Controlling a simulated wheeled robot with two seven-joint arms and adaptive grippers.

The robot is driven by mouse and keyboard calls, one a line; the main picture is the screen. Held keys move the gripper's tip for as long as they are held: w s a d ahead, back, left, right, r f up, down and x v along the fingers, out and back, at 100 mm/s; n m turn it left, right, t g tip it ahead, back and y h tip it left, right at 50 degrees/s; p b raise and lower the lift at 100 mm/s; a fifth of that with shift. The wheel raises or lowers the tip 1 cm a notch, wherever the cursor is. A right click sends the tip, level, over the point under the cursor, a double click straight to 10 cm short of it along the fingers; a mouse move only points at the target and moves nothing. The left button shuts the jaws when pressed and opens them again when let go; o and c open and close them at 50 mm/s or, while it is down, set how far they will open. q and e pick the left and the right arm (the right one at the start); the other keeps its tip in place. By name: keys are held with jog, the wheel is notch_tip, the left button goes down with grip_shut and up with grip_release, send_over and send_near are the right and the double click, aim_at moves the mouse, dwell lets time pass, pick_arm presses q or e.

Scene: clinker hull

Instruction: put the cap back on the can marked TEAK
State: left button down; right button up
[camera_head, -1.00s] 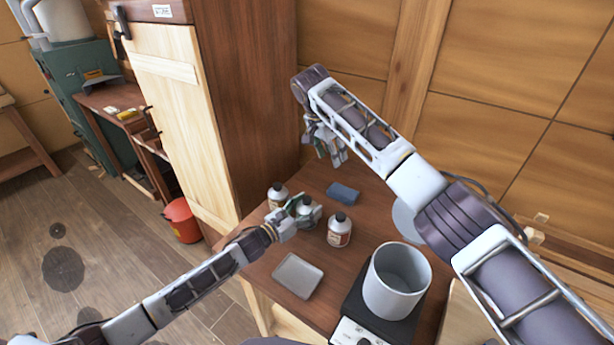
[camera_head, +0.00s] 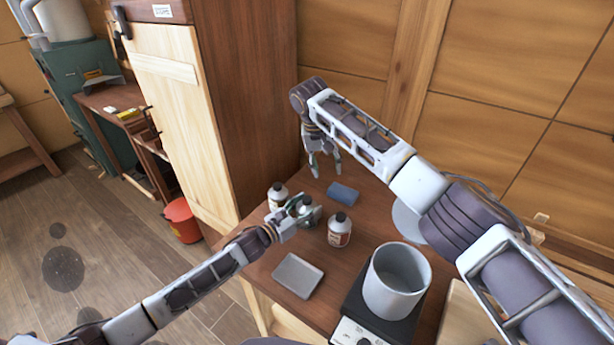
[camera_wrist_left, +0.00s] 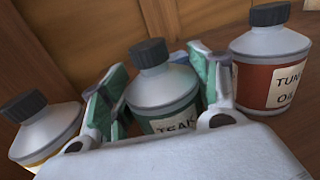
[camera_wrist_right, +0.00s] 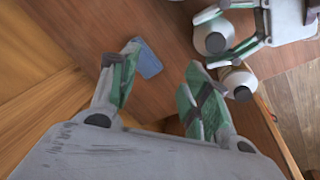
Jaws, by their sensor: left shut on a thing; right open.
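The TEAK can (camera_wrist_left: 160,95) is a grey bottle with a green label, upright between the fingers of my left gripper (camera_head: 305,213). The gripper is shut around its body. A black cap (camera_wrist_left: 149,53) sits on its neck; I cannot tell whether it is tight. In the head view, the can (camera_head: 305,203) stands among the other bottles, partly hidden by the fingers. My right gripper (camera_head: 325,168) is open and empty, fingers down, above the bench behind the TEAK can. Its spread fingers (camera_wrist_right: 162,65) also show in the right wrist view.
A capped bottle with an orange label (camera_wrist_left: 45,130) and one with a red label (camera_wrist_left: 272,65) flank the TEAK can closely. A grey tray (camera_head: 298,275) and a pot (camera_head: 397,282) are nearer. A tall cabinet (camera_head: 245,100) stands left.

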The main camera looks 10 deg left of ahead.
jog(key=s+a+n, duration=0.1)
jog(key=n, duration=0.4)
jog(key=s+a+f+n+g+y, duration=0.1)
jog(key=n, duration=0.5)
jog(key=s+a+f+n, duration=0.1)
jog(key=n, duration=0.4)
jog(key=shift+s+a+n, duration=0.1)
jog(key=shift+a+n, duration=0.1)
jog(key=shift+n, duration=0.1)
jog(key=n, duration=0.4)
jog(key=shift+s+a+g+y, duration=0.25)
jog(key=shift+a+g+y, duration=0.05)
jog(key=shift+a+y, duration=0.1)
jog(key=n, duration=0.4)
jog(key=shift+s+a, duration=0.15)
jog(key=shift+a, duration=0.05)
jog(key=n, duration=0.4)
jog(key=shift+a+n, duration=0.1)
jog(key=shift+n, duration=2.4)
jog(key=shift+f, duration=0.25)
